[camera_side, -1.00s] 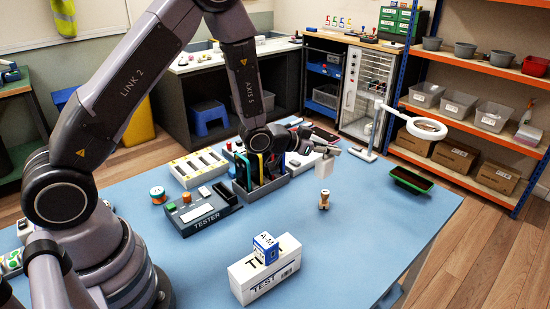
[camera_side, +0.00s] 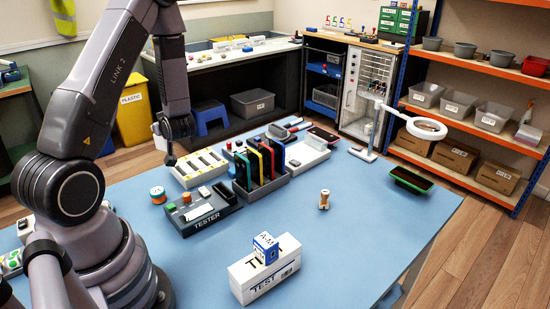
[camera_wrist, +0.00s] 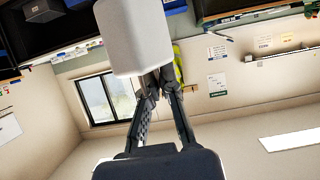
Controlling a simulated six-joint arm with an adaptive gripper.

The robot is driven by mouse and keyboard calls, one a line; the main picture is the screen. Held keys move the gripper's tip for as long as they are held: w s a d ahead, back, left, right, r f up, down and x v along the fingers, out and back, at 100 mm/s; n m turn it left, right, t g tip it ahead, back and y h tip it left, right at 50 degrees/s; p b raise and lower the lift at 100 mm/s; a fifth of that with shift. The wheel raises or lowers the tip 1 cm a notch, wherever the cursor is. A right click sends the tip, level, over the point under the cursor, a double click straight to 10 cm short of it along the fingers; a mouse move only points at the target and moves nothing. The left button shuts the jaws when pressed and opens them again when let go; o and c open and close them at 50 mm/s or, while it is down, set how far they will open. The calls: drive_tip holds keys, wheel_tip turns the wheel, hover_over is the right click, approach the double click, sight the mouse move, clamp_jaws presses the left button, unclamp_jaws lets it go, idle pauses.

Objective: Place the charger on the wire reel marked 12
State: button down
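In the wrist view my gripper (camera_wrist: 158,82) is shut on a white block with rounded edges, which looks like the charger (camera_wrist: 135,38). It is held out at the fingertips, with the far wall and window behind it. In the side view my wrist hangs over the back left of the blue table, and a white patch, likely the charger (camera_side: 158,142), shows just left of it. My fingers are mostly hidden there. A small tan spool (camera_side: 324,199) stands upright on the open table. No number 12 is readable.
A grey tester (camera_side: 205,215), a rack of upright phones (camera_side: 262,165) and a white slotted tray (camera_side: 198,167) crowd the table's middle. A white test box (camera_side: 262,280) carries a blue block. A magnifier lamp (camera_side: 425,128) stands at the back right. The table's right front is clear.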

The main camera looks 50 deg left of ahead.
drive_tip(key=s+n+g, duration=0.3)
drive_tip(key=s, duration=0.3)
drive_tip(key=n+g, duration=0.1)
drive_tip(key=g, duration=0.1)
hover_over(152, 190)
drive_tip(key=shift+h, duration=0.4)
drive_tip(key=shift+f, duration=6.3)
drive_tip(key=shift+f, duration=0.15)
drive_tip(key=c, duration=1.2)
unclamp_jaws()
drive_tip(key=shift+c, duration=0.2)
